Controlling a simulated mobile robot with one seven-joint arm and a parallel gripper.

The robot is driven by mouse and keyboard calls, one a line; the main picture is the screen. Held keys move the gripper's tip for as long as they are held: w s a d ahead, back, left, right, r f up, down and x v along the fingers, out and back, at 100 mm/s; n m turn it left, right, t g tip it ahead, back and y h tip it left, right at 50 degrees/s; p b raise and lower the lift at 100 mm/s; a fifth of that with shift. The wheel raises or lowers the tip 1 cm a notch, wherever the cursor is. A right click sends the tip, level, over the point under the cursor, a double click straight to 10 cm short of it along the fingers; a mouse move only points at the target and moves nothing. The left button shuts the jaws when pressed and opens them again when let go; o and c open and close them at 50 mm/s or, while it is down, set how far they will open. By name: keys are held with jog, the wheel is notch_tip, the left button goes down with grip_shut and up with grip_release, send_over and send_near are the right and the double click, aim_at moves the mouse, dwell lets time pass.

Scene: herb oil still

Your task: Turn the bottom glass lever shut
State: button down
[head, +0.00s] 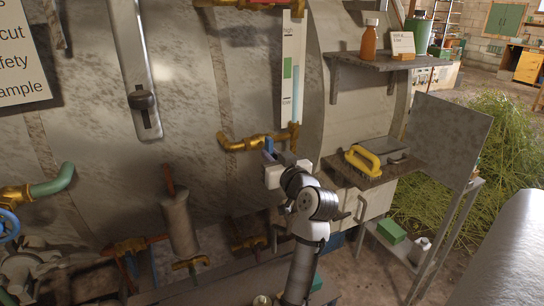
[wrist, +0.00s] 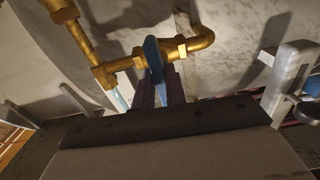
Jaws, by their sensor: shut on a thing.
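The bottom glass lever (head: 269,145) is a small blue handle on the brass pipe (head: 241,145) under the sight glass (head: 294,75). In the wrist view the blue lever (wrist: 153,57) stands crosswise to the brass pipe (wrist: 125,64), its lower end between my dark fingers. My gripper (head: 275,158) is at the lever in the head view, and in the wrist view my gripper (wrist: 161,88) is shut on it.
A shelf (head: 375,63) with an orange bottle (head: 369,40) juts out at upper right. Below it, a yellow-handled brush (head: 363,162) sits on a lower shelf. A grey cylinder (head: 179,222) and more brass valves stand left of my arm.

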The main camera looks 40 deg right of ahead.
jog(key=c, duration=1.5)
grip_release()
jog(key=shift+o, duration=0.2)
jog(key=shift+s, duration=0.1)
jog(key=b+v, duration=0.3)
jog(key=v, duration=1)
jog(key=shift+s+b, duration=0.3)
jog(key=shift+b, duration=0.05)
